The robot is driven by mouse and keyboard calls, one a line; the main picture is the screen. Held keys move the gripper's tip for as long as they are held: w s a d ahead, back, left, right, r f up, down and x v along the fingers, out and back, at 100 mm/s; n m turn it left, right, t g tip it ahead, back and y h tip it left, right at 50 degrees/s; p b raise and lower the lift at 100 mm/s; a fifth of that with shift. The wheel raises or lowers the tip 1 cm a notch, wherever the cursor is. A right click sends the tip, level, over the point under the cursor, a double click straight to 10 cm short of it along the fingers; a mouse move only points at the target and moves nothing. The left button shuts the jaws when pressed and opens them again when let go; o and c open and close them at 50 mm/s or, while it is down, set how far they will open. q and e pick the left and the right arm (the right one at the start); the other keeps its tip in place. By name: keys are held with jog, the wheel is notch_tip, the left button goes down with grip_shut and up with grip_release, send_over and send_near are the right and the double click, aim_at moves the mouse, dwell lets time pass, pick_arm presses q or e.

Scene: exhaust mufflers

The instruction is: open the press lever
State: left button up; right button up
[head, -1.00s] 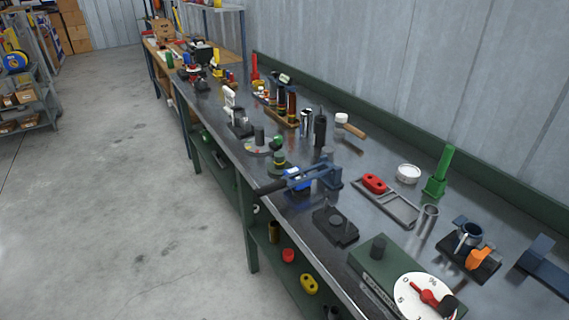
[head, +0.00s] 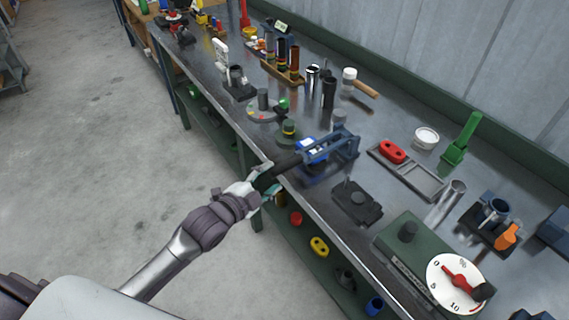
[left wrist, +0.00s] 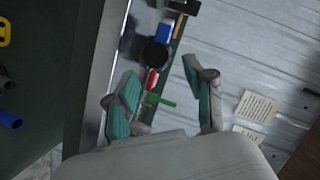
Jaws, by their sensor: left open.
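The blue press (head: 345,145) stands near the front edge of the bench. Its lever, with a dark handle (head: 287,164), sticks out to the left over the bench edge, about level. My left gripper (head: 266,178) is open at the outer end of the handle, with its fingers around or just beside the tip; I cannot tell if they touch. In the left wrist view, my left gripper (left wrist: 168,98) shows its teal finger pads spread apart. A black round end (left wrist: 155,53), perhaps the handle, shows beyond them. My right gripper is not in view.
A black base plate (head: 357,202) and a green box with a dial (head: 410,250) are nearer on the bench (head: 320,225). A green stand (head: 288,133) is just behind the lever. A shelf below holds red and yellow parts. The floor at left is clear.

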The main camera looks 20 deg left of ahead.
aim_at(284, 167)
pick_arm(q)
jog(key=x, duration=0.6)
jog(key=shift+w+d+f+p, duration=0.1)
jog(key=shift+w+f+p, duration=0.05)
jog(key=shift+w+p, duration=0.2)
grip_shut()
